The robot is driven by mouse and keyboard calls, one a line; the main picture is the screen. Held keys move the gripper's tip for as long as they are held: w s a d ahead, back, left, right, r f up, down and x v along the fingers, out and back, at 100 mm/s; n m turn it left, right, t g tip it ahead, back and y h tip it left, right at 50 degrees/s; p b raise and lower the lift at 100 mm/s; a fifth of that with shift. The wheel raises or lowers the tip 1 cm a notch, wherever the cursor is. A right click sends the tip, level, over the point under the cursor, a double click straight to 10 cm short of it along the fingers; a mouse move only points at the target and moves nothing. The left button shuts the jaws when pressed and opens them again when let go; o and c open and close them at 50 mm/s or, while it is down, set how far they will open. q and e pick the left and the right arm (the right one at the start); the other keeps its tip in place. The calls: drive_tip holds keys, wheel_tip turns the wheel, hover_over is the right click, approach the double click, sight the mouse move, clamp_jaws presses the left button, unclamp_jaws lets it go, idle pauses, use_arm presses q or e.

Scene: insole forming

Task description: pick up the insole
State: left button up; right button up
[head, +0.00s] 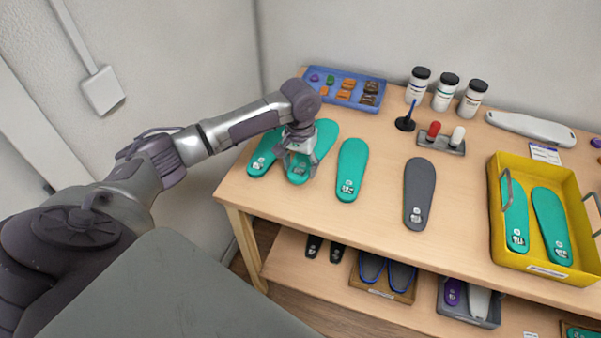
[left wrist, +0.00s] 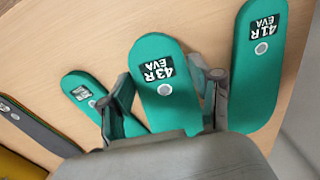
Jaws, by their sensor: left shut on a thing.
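Several teal insoles lie on the wooden table. My left gripper (head: 298,163) is shut on a teal insole (head: 325,138), over the left part of the table. In the left wrist view the fingers (left wrist: 170,78) stand on either side of this insole (left wrist: 165,75), labelled 43R EVA. The gripper hides part of it; I cannot tell whether it is clear of the tabletop. An insole labelled 41R EVA (left wrist: 262,65) lies on one side, to the left in the head view (head: 261,158). Another teal insole (head: 351,168) lies on the other side. My right gripper is not in view.
A grey insole (head: 419,190) lies mid-table. A yellow crate (head: 548,270) with two teal insoles stands at the right. A blue tray (head: 316,88), bottles (head: 444,92) and a stamp stand (head: 441,143) are at the back. A lower shelf (head: 325,278) holds more items.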

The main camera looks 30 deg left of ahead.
use_arm(q)
drive_tip(key=d+r+b, duration=0.1)
drive_tip(key=d+r, duration=0.6)
drive_tip(key=d, duration=0.4)
drive_tip(key=shift+w+d+r+b, duration=0.2)
drive_tip(key=shift+d+r+b, duration=0.05)
drive_tip(key=shift+d+b, duration=0.15)
